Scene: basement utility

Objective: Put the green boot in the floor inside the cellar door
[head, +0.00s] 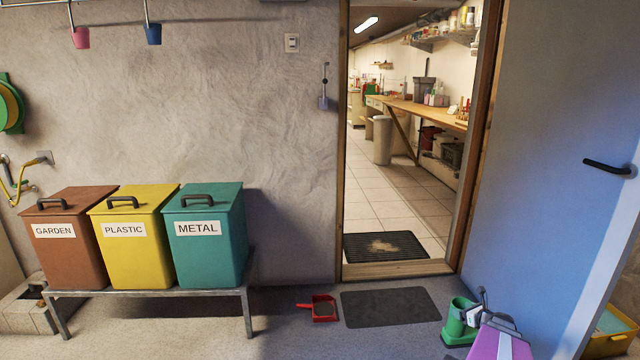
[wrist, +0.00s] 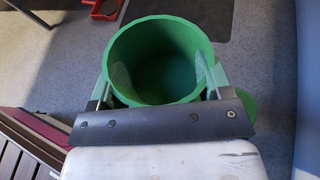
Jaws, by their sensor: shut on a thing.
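The green boot (head: 460,318) is at the lower right of the head view, upright, in front of the open blue door. It also shows in the wrist view (wrist: 150,32), where I look into its round open top. My gripper (head: 474,303) is shut on the boot near its top; the fingers show on either side of the opening in the wrist view (wrist: 160,80). The boot's underside is hidden, so I cannot tell whether it touches the floor. The cellar doorway has a wooden sill (head: 398,269), with pale floor tiles (head: 385,200) inside.
A dark mat (head: 390,307) lies before the sill and another mat (head: 384,246) lies inside. A red dustpan (head: 322,309) is left of the outer mat. The blue door (head: 545,150) stands open at right. Bins (head: 205,240) stand at left. Tiles beyond the inner mat are clear.

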